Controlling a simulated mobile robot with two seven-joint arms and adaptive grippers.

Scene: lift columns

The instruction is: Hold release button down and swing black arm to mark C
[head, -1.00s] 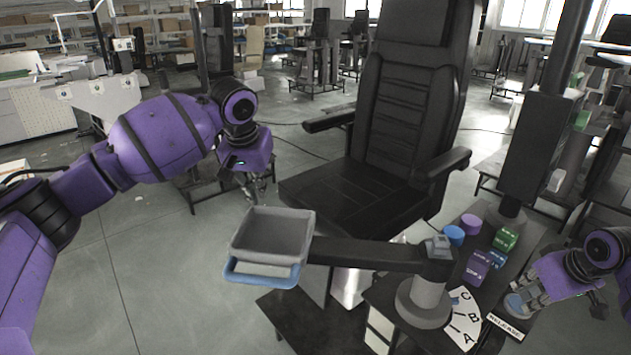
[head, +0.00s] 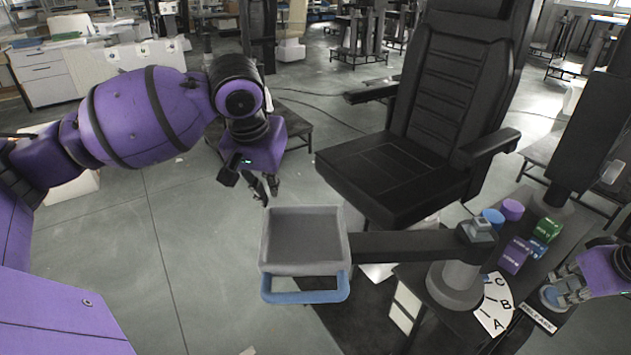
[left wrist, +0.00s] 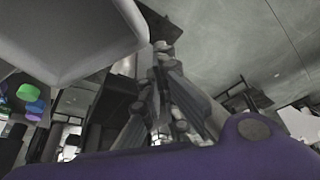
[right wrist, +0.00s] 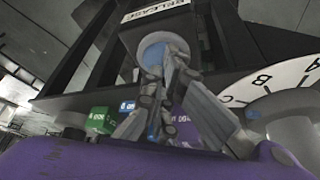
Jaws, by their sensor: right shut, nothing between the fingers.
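The black arm (head: 405,246) runs left from a grey post (head: 459,283) to a grey tray (head: 303,268) with a blue handle (head: 305,297). The white dial (head: 495,303) with A, B and C lies at the post's foot; a small blue patch shows beside C. My left gripper (head: 266,188) hangs behind the tray's far left corner; its fingers are close together, but I cannot tell whether they are shut or touch the tray. My right gripper (head: 566,294) is shut, with its fingertips over the round release button (right wrist: 157,43). Whether the button is pressed down is hidden.
Blue and purple cylinders (head: 511,209) and green, blue and purple blocks (head: 514,255) stand on the bench behind the dial. A black chair (head: 400,175) stands behind the arm. A dark column (head: 595,140) rises at right. Open floor lies left of the tray.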

